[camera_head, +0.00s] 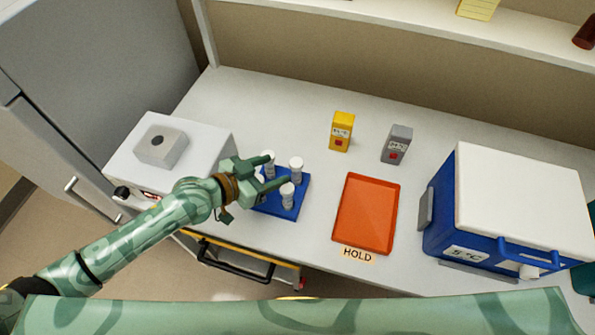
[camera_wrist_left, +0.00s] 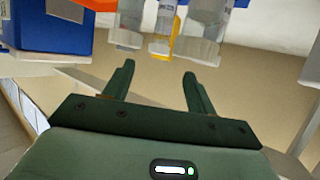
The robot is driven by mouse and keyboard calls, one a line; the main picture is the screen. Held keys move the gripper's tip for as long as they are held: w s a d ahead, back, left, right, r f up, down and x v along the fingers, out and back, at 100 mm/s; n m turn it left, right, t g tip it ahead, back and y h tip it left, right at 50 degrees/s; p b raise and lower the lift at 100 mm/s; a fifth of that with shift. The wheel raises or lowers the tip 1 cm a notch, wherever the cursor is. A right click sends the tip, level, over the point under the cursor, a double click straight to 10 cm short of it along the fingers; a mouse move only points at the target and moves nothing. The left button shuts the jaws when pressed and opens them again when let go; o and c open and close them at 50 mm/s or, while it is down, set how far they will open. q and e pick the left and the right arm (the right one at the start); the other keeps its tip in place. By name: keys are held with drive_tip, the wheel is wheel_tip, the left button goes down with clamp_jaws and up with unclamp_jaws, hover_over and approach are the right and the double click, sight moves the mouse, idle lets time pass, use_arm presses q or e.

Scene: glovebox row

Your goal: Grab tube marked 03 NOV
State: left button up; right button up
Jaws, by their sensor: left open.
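Several clear tubes with white caps stand upright in a blue rack (camera_head: 299,181). One tube (camera_head: 288,196) is at the rack's front and another (camera_head: 296,168) behind it. My left gripper (camera_head: 278,169) is open and empty over the rack's left part, its fingers pointing among the tubes and partly hiding them. In the left wrist view, the open fingers (camera_wrist_left: 158,70) are apart, with tubes (camera_wrist_left: 207,22) beyond them at the top, cut off by the edge. Small labels show there, but I cannot read any date. My right gripper is not in view.
A red-orange tray (camera_head: 367,214) with a HOLD label lies right of the rack. A blue cooler (camera_head: 437,224) with a white lid stands further right. A yellow box (camera_head: 342,131) and grey box (camera_head: 397,144) stand behind. A white device (camera_head: 205,134) is left of the rack.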

sight(295, 162)
use_arm(q)
drive_tip(key=x, duration=0.6)
drive_tip(key=shift+s+d+f+b, duration=0.1)
drive_tip(key=shift+b, duration=0.2)
drive_tip(key=shift+c, duration=1)
clamp_jaws()
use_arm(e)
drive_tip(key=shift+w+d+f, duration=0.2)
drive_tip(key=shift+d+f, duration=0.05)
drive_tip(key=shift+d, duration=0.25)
